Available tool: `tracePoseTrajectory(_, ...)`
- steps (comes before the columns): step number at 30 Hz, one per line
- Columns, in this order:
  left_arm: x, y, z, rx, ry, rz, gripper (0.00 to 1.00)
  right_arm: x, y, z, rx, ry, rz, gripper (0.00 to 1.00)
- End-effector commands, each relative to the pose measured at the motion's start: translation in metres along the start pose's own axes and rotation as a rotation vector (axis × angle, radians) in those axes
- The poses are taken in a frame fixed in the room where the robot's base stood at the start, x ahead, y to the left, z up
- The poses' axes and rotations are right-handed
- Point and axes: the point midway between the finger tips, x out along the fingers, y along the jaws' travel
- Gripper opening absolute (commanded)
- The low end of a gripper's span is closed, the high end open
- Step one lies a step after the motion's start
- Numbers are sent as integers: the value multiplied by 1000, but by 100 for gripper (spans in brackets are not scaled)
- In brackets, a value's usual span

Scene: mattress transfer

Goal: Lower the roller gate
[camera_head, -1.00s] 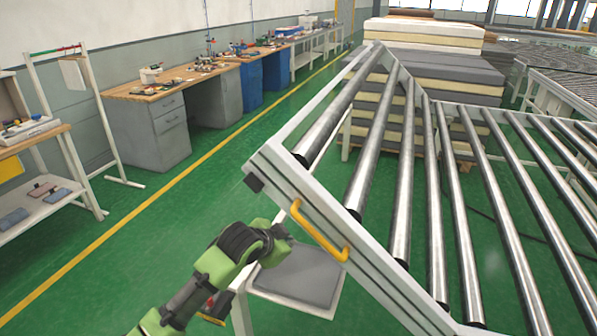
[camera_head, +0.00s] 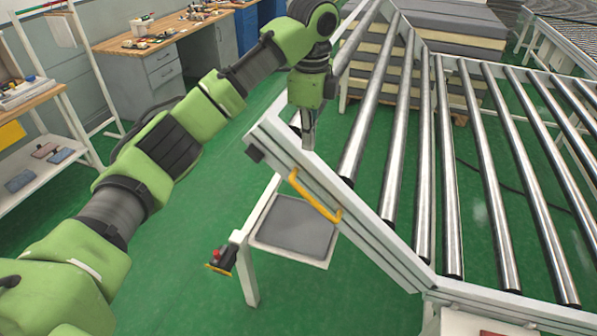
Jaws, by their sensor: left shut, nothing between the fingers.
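The roller gate (camera_head: 372,228) is a light-grey frame with shiny metal rollers. It slopes upward to the left in the middle of the view. A yellow handle (camera_head: 314,196) is fixed on its near side rail. My left gripper (camera_head: 308,143) points down at the gate's upper left corner, above and behind the handle. It is shut and empty. Its tips are close to the frame, and I cannot tell whether they touch it. My right gripper is not in view.
A grey panel on a white stand (camera_head: 294,227) is below the gate, with a red button box (camera_head: 218,258) beside it. Stacked mattresses (camera_head: 455,45) stand behind. Workbenches (camera_head: 150,45) line the left wall. Green floor is free at lower left.

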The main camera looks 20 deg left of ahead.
Motion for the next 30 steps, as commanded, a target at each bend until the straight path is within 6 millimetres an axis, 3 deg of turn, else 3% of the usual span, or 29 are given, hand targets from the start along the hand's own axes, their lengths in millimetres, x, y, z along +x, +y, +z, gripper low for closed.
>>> tracePoseTrajectory(16,102,2,-3,-1,6,4,0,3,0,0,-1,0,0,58)
tracePoseTrajectory(20,116,-2,12,-4,3,1,0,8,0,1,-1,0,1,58)
tracePoseTrajectory(22,116,-4,18,-5,1,1,0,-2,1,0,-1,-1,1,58)
tracePoseTrajectory(30,127,-6,26,-2,1,-1,0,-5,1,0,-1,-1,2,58)
